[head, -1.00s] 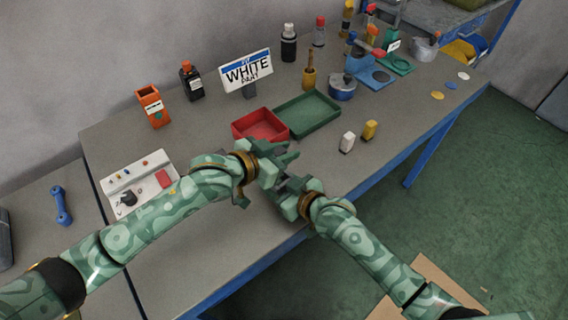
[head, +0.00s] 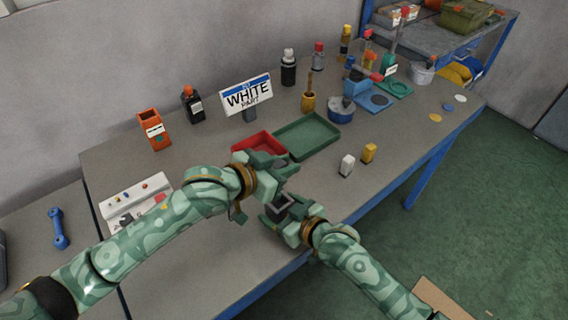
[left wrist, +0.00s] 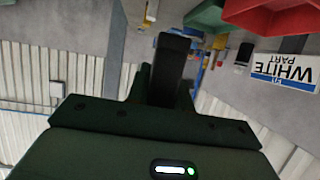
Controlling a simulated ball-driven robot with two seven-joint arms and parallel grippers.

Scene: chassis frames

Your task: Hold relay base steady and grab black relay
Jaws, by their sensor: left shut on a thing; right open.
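My left gripper (head: 285,165) is shut on a black block, seen in the left wrist view as the black relay (left wrist: 172,65) standing out between its fingers. In the head view the hand mostly hides this block. My right gripper (head: 283,205) is open, lower and nearer the table's front edge, apart from the left one. A dark grey shape shows between its jaws; I cannot tell whether it is the relay base or part of the gripper.
A red tray (head: 240,151) and a green tray (head: 318,148) lie behind the grippers, by the WHITE PART sign (head: 246,96). A white block (head: 346,165) and a yellow block (head: 369,153) stand to the right. A white panel (head: 118,207) lies left.

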